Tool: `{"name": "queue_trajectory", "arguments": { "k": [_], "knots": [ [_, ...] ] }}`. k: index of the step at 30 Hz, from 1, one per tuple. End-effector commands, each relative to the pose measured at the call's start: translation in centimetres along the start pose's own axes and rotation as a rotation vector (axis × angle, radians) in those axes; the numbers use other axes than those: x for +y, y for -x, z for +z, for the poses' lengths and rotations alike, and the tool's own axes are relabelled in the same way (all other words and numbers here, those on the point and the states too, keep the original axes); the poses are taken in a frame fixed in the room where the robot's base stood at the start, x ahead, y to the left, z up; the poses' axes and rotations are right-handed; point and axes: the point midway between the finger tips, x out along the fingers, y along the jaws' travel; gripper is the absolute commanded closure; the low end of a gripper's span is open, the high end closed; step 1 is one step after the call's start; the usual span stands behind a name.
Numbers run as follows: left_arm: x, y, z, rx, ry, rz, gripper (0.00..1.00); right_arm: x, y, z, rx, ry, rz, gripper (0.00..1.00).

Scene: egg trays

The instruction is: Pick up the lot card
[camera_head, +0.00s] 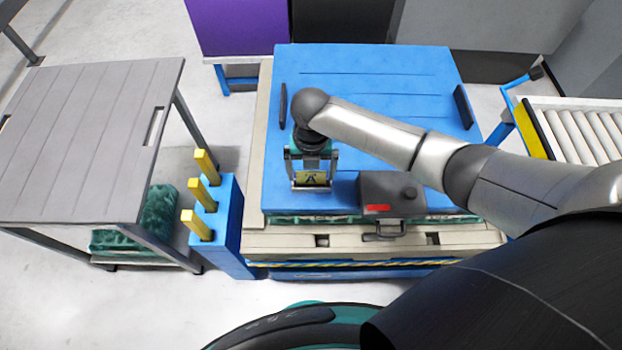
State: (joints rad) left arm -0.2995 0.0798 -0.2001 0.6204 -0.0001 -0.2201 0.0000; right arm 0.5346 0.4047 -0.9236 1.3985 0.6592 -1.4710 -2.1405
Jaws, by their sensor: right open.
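The lot card (311,177), a small yellow card with a dark mark, shows at the near left part of the blue top. My right gripper (312,187) is above it, pointing down, with one finger to each side of the card. The fingers are open, and I cannot tell whether they touch the card. The gripper body hides what is behind the card's upper edge. My left gripper is not in view.
A dark grey box (392,190) with a red label stands just right of the card on the blue top (390,75). Yellow posts (196,224) rise from a blue block at the left. A grey table (80,135) stands further left, with green trays (150,220) below.

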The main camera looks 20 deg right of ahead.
Motion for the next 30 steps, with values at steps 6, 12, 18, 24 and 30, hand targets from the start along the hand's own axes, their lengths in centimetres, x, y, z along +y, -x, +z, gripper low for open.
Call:
{"name": "queue_trajectory", "arguments": {
  "k": [6, 12, 18, 24, 30],
  "knots": [
    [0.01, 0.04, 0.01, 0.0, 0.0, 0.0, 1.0, 0.01, 0.06, -0.01, 0.0, 0.0, 0.0, 0.08],
    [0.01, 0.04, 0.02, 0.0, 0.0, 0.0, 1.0, 0.01, 0.07, -0.01, 0.0, 0.0, 0.0, 0.3],
    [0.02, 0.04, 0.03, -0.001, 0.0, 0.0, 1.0, 0.0, 0.08, -0.01, 0.0, 0.0, 0.0, 0.53],
    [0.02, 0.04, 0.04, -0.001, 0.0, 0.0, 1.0, 0.0, 0.09, 0.0, 0.0, -0.001, 0.0, 0.67],
    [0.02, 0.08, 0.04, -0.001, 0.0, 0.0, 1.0, 0.0, 0.23, 0.02, 0.0, -0.001, 0.0, 0.67]
  ]
}}
